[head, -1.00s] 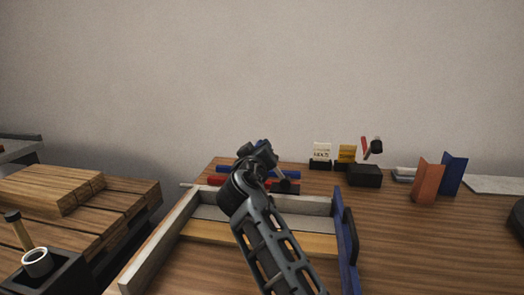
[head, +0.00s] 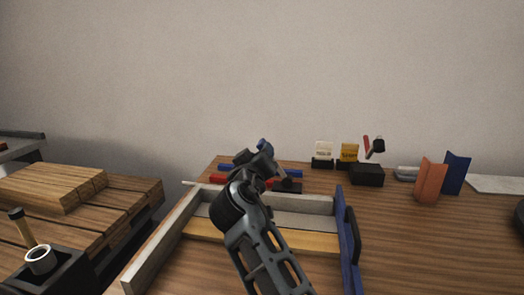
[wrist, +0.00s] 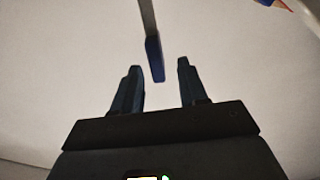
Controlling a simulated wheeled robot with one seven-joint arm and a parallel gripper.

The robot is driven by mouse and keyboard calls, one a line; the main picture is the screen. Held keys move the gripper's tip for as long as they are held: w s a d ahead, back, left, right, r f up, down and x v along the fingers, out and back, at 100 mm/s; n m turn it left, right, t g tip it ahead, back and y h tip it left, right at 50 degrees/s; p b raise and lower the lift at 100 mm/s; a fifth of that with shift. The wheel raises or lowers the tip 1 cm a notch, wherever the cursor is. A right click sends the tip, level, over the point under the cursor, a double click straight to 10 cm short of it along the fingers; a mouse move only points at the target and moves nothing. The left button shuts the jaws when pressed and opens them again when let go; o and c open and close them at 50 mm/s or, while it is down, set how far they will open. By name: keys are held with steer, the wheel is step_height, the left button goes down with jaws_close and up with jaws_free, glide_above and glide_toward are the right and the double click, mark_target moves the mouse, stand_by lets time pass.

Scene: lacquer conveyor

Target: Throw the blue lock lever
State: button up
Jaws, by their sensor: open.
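A lever with a grey shaft and a blue end (wrist: 154,58) shows in the wrist view, coming down from the top edge. Its blue end lies at the gap between the fingertips of my gripper (wrist: 159,65), nearer the left finger. My gripper is open, with a finger on each side and no clear contact. I cannot tell the height between the lever and the fingers. In the head view my gripper (head: 261,152) is over the back of the bench, with a blue part at its tip. My arm hides the lever there, or the blue part belongs to it; I cannot tell.
A wooden bench (head: 420,240) carries a pale open frame (head: 160,245) with a blue right side (head: 348,235). Red bars (head: 217,179) and blue bars lie behind it. Black stands (head: 367,175) and orange and blue pieces (head: 430,180) are at right.

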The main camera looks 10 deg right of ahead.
steer(key=shift+v, duration=1.85)
steer(key=shift+r, duration=0.1)
